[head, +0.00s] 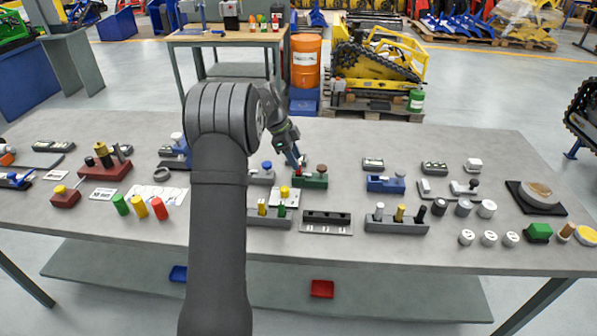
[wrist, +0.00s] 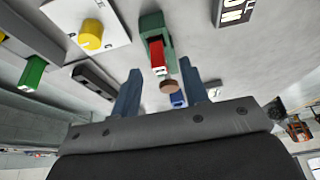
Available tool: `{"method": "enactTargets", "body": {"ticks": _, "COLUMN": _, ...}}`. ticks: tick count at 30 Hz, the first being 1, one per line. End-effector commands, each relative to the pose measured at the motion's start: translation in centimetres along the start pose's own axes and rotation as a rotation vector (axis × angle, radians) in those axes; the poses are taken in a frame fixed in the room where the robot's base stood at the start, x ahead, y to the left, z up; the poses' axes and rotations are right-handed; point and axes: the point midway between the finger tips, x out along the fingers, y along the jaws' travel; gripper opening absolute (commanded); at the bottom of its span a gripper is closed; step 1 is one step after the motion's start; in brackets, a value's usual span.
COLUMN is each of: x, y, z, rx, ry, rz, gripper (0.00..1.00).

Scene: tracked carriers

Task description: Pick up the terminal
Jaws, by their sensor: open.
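No object is plainly labelled as the terminal; I cannot tell for sure which one it is. The closest to my gripper is a green block (head: 312,181) with a brown round knob, right beside the fingers in the head view. In the wrist view this green block (wrist: 152,27) lies ahead between my fingers, with a red part (wrist: 158,57) and the brown knob (wrist: 168,87). My gripper (head: 298,161) is open, also in the wrist view (wrist: 160,72), its two blue fingers apart. Nothing is visibly held. My arm hides part of the table in the head view.
A white plate with a yellow knob (head: 285,196) stands just left of the green block. A grey holder with green and yellow pegs (head: 268,221) and a dark slotted tray (head: 326,223) are nearer. A blue block (head: 385,184) is to the right. Bare table shows between them.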

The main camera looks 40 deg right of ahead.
Motion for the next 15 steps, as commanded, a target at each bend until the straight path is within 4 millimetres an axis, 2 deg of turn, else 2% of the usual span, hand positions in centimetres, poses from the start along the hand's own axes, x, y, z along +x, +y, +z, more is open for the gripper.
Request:
{"method": "enactTargets", "body": {"ticks": 3, "x": 2.1, "y": 0.2, "z": 0.1, "rx": 0.000, "ry": 0.000, "rz": 0.004, "gripper": 0.41}}
{"method": "enactTargets", "body": {"ticks": 6, "x": 3.3, "y": 0.1, "z": 0.1, "rx": 0.001, "ry": -0.001, "rz": 0.003, "gripper": 0.41}}
{"method": "enactTargets", "body": {"ticks": 13, "x": 3.6, "y": 0.1, "z": 0.1, "rx": 0.001, "ry": -0.001, "rz": 0.001, "gripper": 0.41}}
{"method": "enactTargets", "body": {"ticks": 14, "x": 3.6, "y": 0.1, "z": 0.1, "rx": 0.001, "ry": -0.001, "rz": 0.001, "gripper": 0.39}}
{"method": "enactTargets", "body": {"ticks": 15, "x": 3.6, "y": 0.1, "z": 0.1, "rx": 0.001, "ry": -0.001, "rz": 0.001, "gripper": 0.31}}
